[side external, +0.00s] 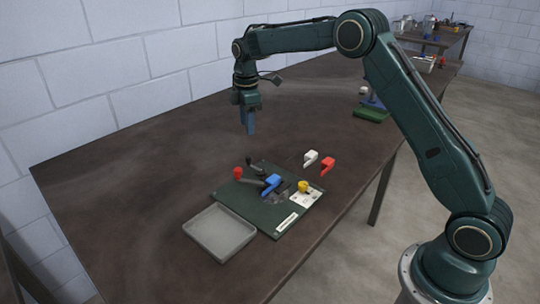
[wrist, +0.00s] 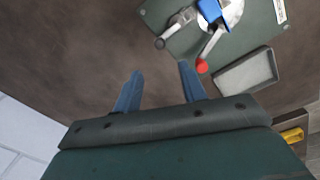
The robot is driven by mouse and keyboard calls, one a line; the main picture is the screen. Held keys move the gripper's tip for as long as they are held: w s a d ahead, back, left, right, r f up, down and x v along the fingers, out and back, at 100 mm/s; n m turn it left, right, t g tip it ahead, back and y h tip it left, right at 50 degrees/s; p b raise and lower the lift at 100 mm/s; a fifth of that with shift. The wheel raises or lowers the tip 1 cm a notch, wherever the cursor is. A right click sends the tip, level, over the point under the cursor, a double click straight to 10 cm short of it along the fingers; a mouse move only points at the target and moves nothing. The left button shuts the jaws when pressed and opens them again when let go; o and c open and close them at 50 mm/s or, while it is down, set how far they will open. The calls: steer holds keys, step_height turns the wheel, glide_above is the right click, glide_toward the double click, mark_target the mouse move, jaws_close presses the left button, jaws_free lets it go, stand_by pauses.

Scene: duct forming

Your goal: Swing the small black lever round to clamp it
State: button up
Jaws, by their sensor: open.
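A dark green base plate (side external: 245,205) lies on the table and carries a small fixture. A small lever with a black knob (wrist: 160,43) projects from the fixture in the wrist view; it also shows in the side view as a dark lever (side external: 249,160) at the plate's far edge. A longer lever with a red knob (wrist: 202,66) sits beside it. A blue part (side external: 271,184) is in the fixture. My gripper (side external: 250,132) is open and empty, above the table beyond the plate. In the wrist view its fingers (wrist: 157,70) are apart, clear of both levers.
An empty grey tray (side external: 220,233) lies against the plate's near side. Table left of the plate is clear.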

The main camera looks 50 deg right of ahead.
mark_target(248, 156)
steer(key=f, duration=1.1)
steer(key=shift+w+d+f, duration=0.1)
steer(key=shift+w+f, duration=0.15)
steer(key=shift+c, duration=0.3)
jaws_close()
